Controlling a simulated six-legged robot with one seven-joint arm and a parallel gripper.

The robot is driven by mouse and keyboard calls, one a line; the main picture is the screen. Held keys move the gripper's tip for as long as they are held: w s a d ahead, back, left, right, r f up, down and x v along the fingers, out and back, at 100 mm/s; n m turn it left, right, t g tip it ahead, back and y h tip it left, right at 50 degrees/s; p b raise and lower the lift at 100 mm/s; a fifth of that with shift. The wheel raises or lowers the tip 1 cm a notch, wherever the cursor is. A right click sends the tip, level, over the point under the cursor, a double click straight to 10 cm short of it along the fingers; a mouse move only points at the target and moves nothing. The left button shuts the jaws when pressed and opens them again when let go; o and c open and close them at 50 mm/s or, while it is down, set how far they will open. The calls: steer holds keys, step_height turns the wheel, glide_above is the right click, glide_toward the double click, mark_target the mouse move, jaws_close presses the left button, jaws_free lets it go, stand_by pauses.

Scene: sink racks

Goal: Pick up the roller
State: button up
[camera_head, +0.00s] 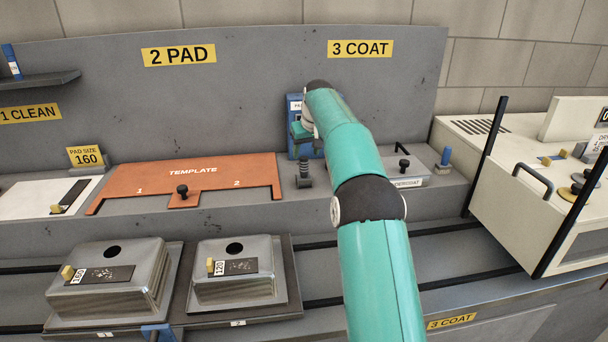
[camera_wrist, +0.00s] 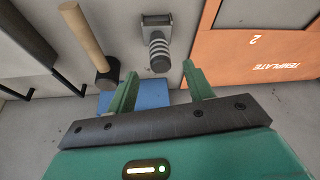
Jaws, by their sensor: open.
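A dark ribbed grip on a grey foot (camera_head: 304,172) stands on the ledge just right of the orange template; it may be the roller, but I cannot be sure. In the wrist view this ribbed piece (camera_wrist: 158,48) lies just beyond my fingertips, roughly in line with the gap between them. A tool with a wooden handle and dark head (camera_wrist: 88,42) is left of it there; this could also be the roller. My gripper (camera_wrist: 160,82) is open and empty. In the head view my gripper (camera_head: 303,140) is above and behind the ribbed piece, partly hidden by my arm.
A blue holder (camera_head: 292,104) stands against the back panel by my gripper. The orange template (camera_head: 240,175) with a black knob lies left. A tray with a black knob (camera_head: 403,165) and a blue-topped brush (camera_head: 445,160) are right. Two metal sinks (camera_head: 235,285) stand in front.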

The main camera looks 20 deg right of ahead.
mark_target(303, 164)
steer(key=x, duration=0.7)
steer(key=shift+w+f, duration=0.15)
steer(key=shift+f, duration=0.25)
steer(key=shift+r, duration=0.1)
steer(key=c, duration=1.1)
steer(key=shift+o, duration=0.2)
